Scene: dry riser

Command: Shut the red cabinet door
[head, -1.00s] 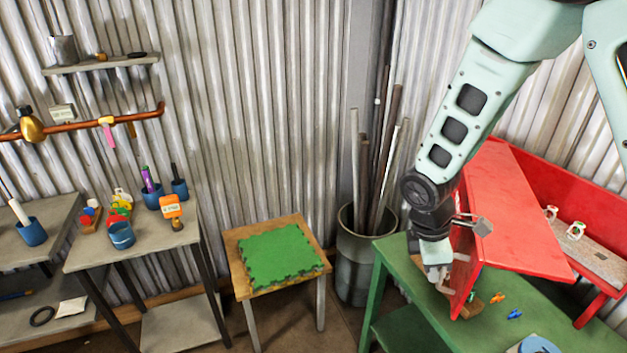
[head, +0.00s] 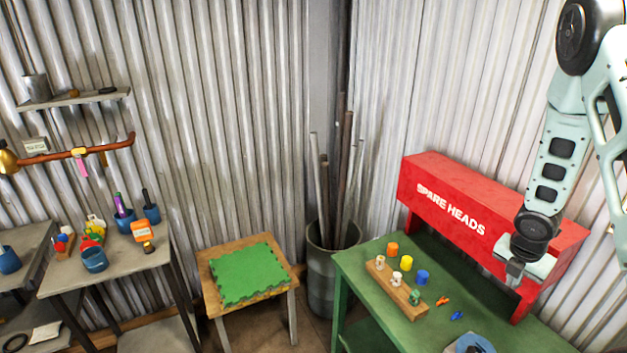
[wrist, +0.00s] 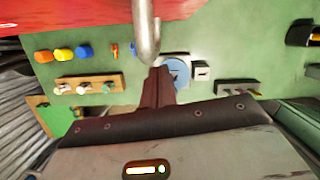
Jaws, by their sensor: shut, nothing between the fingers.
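The red cabinet (head: 420,185) stands on legs at the back of the green bench. Its door (head: 455,210), lettered SPARE HEADS, lies flat across the front, and I see no gap along the visible part. My arm hides the door's right part. My gripper (head: 514,272) is shut and empty, pointing down in front of the cabinet's right half.
The green bench (head: 375,310) holds a wooden rack (head: 392,287), several coloured pots, small orange and blue pieces, and a blue round item (head: 470,343) near the front. A stool (head: 245,270) with a green mat and a bin of pipes (head: 325,265) stand to the left.

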